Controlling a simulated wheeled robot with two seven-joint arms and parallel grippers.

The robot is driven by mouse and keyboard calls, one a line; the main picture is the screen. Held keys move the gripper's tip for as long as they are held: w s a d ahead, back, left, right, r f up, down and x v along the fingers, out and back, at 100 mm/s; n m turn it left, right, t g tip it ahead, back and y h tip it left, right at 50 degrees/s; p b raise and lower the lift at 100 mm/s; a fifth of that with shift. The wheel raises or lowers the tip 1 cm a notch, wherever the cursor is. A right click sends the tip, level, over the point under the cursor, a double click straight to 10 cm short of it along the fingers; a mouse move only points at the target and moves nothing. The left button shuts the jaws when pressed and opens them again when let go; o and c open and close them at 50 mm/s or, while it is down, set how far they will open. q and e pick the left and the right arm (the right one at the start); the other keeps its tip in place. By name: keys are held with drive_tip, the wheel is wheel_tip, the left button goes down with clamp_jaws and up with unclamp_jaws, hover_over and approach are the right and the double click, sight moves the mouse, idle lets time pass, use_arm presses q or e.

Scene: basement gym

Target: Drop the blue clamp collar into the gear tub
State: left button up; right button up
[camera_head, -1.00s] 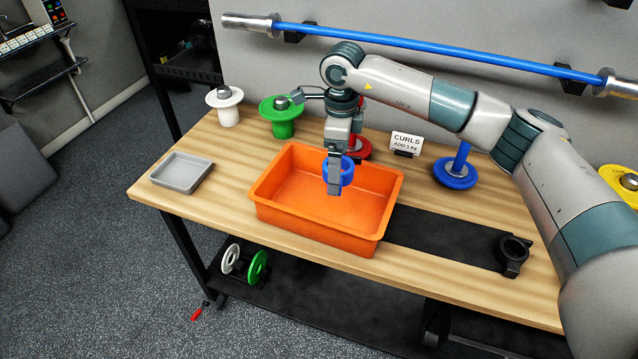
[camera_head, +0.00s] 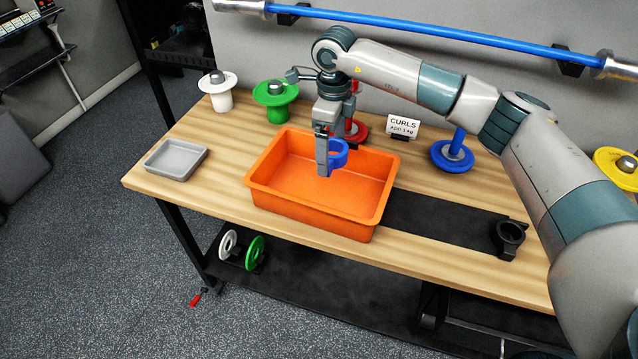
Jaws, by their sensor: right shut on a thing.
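The blue clamp collar (camera_head: 338,155) is a small blue ring held by my right gripper (camera_head: 324,165), which points down with its fingers shut on it. Gripper and collar hang over the inside of the orange tub (camera_head: 262,205), seemingly the gear tub. In this view they overlap the tub's back half, and the collar seems to be near rim height; the exact height is hard to tell. The bare tub floor shows below them, with nothing lying in the visible part. My left gripper is not in view.
A grey tray (camera_head: 175,160) sits left of the tub. White (camera_head: 219,97), green (camera_head: 274,98), red (camera_head: 357,131) and blue (camera_head: 452,158) plate holders stand behind, with a CURLS sign (camera_head: 403,126). A black mat (camera_head: 440,218) with a black collar (camera_head: 509,236) lies right.

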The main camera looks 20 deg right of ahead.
drive_tip(key=shift+f+b, duration=0.4)
drive_tip(key=shift+f, duration=1.65)
drive_tip(key=o, duration=0.9)
drive_tip(key=shift+o, duration=0.2)
wheel_tip(320, 180, up, 18)
drive_tip(key=b, duration=0.6)
drive_tip(key=shift+f, duration=0.25)
